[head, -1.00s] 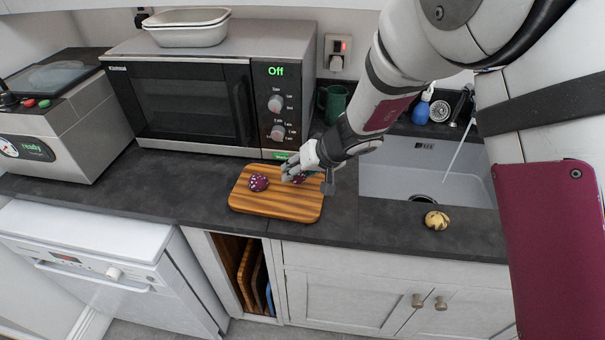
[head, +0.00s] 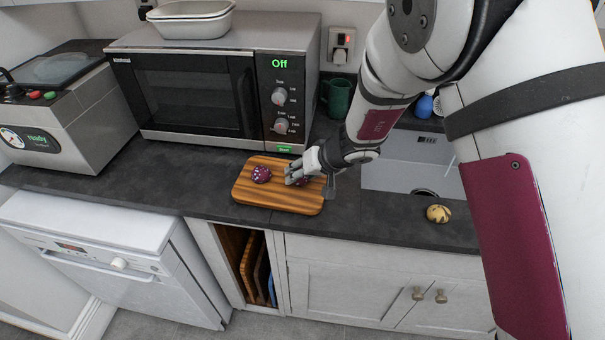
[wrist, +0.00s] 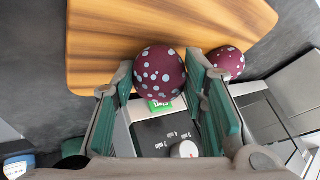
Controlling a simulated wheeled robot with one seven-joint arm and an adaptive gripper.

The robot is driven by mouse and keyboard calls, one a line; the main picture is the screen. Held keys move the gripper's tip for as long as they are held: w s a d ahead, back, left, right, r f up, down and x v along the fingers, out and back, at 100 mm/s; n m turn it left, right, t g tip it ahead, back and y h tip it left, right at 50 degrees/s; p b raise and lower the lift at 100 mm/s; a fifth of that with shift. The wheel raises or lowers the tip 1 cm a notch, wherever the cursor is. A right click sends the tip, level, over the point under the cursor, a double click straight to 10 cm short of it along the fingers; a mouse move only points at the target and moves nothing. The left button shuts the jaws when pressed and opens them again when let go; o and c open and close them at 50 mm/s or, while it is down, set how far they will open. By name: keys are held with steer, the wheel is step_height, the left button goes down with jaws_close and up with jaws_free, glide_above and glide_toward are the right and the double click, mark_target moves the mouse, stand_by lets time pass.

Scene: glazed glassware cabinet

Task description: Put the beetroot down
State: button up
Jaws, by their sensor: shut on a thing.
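My gripper (head: 300,176) is shut on a dark purple beetroot with pale spots (wrist: 160,73), over the right part of the wooden chopping board (head: 268,198). In the head view the held beetroot (head: 303,182) is mostly hidden by the fingers. In the wrist view it sits between the two green-padded fingertips. I cannot tell whether it touches the board. A second spotted purple beetroot (head: 261,174) rests on the board to the left of my gripper. It also shows in the wrist view (wrist: 229,62), beyond the right finger.
A microwave (head: 195,95) reading "Off" stands close behind the board, with a dark green mug (head: 338,97) to its right. A sink (head: 405,165) lies right of my gripper. A yellowish, dark-patched round item (head: 438,214) sits on the counter (head: 375,222) before it.

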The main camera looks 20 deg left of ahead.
steer(key=shift+s+d+f, duration=0.1)
steer(key=shift+d+f, duration=0.05)
steer(key=shift+f, duration=0.4)
steer(key=o, duration=1)
steer(key=shift+f, duration=0.1)
steer(key=shift+o, duration=0.9)
steer(key=shift+f, duration=0.1)
steer(key=shift+r, duration=0.65)
steer(key=v, duration=1.2)
steer(key=shift+r, duration=0.3)
